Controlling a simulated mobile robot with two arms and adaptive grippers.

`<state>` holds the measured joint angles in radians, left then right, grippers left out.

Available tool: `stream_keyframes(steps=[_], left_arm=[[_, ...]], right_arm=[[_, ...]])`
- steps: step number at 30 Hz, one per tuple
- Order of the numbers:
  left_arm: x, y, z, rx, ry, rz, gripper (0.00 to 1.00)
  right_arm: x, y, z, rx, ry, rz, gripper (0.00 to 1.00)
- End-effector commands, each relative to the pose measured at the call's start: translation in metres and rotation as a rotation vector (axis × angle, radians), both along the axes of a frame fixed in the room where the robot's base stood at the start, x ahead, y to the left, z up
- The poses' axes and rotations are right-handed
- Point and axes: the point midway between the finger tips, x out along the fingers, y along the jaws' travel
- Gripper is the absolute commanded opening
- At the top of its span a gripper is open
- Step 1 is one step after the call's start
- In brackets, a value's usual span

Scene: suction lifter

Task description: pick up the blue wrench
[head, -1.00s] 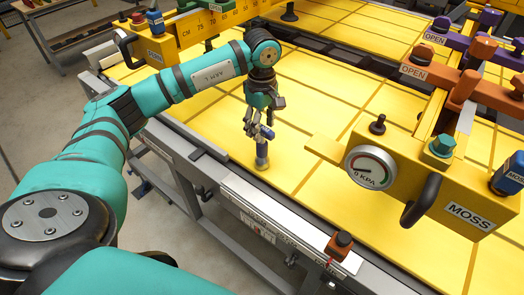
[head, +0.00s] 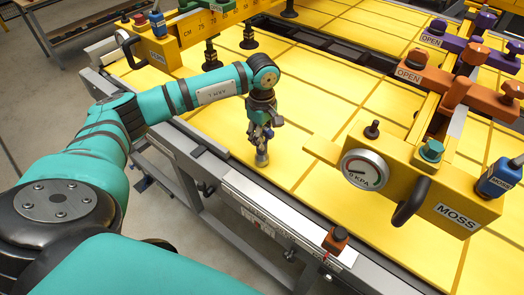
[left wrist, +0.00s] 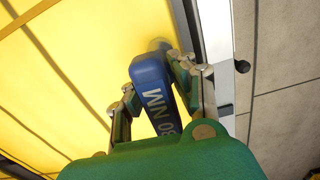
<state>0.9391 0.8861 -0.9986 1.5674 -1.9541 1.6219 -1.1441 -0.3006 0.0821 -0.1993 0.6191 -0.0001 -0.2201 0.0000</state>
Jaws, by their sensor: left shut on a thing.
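The blue wrench (left wrist: 153,88) has a blue handle with white lettering and a grey end. In the left wrist view it lies between the two fingers of my left gripper (left wrist: 157,82), which is shut on it. In the head view my left gripper (head: 263,138) points down over the yellow table near its front edge. The wrench's grey lower end (head: 262,158) shows just below the fingers, at or close to the yellow surface; I cannot tell whether it touches. Much of the handle is hidden by the fingers. My right gripper is not in view.
A yellow beam with a pressure gauge (head: 364,169), a black handle (head: 411,201) and a MOSS label stands right of the gripper. Another yellow beam with a ruler (head: 200,27) is behind. The yellow panel (head: 310,105) between them is largely clear.

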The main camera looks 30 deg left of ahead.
Motion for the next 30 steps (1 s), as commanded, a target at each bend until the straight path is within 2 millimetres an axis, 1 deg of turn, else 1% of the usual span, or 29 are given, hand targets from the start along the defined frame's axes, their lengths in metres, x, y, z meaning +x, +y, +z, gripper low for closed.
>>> stream_keyframes(steps=[11, 14, 17, 24, 27, 30], left_arm=[[0.001, 0.0, 0.001, 0.0, -0.002, 0.0, 0.0], [0.002, 0.0, 0.006, -0.001, -0.005, 0.0, 0.0], [0.002, 0.0, 0.019, -0.001, -0.008, -0.001, 0.0], [0.002, 0.0, 0.067, 0.0, -0.007, 0.0, 0.0], [0.002, 0.0, 0.084, -0.001, -0.007, 0.0, 0.0], [0.001, 0.0, 0.095, -0.001, -0.005, 0.0, 0.0]], right_arm=[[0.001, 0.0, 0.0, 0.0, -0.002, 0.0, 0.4], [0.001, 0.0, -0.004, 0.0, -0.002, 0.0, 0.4], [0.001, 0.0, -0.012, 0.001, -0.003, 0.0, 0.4], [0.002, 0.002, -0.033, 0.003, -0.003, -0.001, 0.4], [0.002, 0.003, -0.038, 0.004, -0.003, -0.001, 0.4], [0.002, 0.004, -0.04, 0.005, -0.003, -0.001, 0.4]])
